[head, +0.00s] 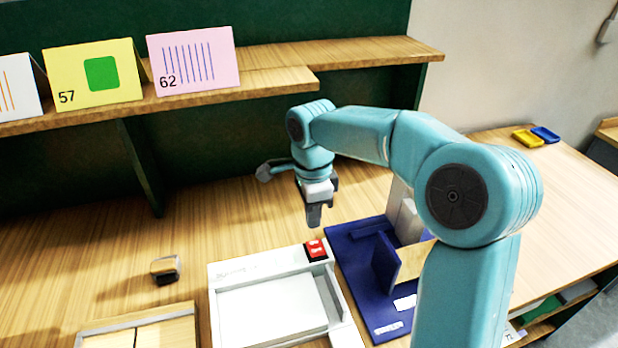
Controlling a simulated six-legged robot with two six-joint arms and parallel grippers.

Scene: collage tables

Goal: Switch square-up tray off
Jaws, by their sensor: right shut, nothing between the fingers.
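The square-up tray (272,304) is a white tray with a raised rim at the bottom middle of the head view. A red rocker switch (316,250) sits on its far right corner. I cannot tell from its small markings which way it is set. My right gripper (313,222) points down just above and behind the switch, apart from it. Its fingers are shut with nothing between them. My left gripper is not in view.
A blue stand (361,261) with upright plates is right of the tray. A small wood-and-black block (165,269) and a wooden board (150,333) lie left. Folded cards (193,61) stand on the shelf (275,80) behind.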

